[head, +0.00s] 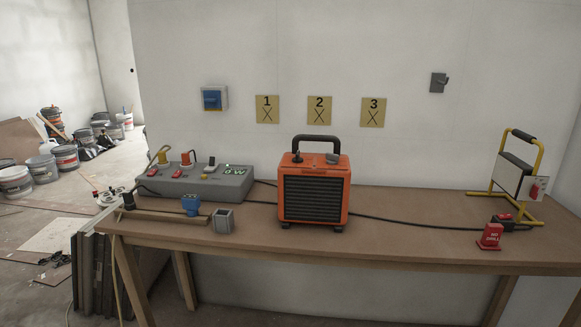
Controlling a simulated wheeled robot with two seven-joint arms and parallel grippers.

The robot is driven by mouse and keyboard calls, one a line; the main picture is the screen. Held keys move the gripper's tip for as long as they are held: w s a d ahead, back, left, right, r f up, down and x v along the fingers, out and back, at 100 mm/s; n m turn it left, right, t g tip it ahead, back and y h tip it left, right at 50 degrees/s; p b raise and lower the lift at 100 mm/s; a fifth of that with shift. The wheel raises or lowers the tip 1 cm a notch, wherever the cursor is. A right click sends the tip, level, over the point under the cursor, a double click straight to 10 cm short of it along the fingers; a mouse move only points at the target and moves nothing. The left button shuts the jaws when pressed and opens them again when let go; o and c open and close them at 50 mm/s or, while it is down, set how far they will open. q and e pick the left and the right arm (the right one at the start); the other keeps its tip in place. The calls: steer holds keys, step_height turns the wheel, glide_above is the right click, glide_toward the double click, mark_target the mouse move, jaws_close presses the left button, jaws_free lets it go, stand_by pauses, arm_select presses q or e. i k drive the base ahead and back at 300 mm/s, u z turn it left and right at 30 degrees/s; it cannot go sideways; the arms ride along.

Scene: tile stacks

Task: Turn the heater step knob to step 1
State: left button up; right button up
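The orange heater (343,192) with a dark front grille and a black top handle stands upright on the wooden table, near the middle. On its top are two controls: a dark knob (297,158) at the left and a greyish knob (332,158) at the right. I cannot tell which of them is the step knob, and their settings are too small to read. Neither of my grippers is in the head view.
The wooden table (420,240) holds a grey power box (240,184) at the left, a small grey open block (223,221), a blue connector (190,204), a red tag (490,237) and a yellow-framed work lamp (512,178). A black cable (400,221) runs rightward behind the heater.

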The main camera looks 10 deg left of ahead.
mark_target(297, 159)
steer(key=u, duration=0.75)
steer(key=i, duration=0.8)
steer(key=z, duration=0.6)
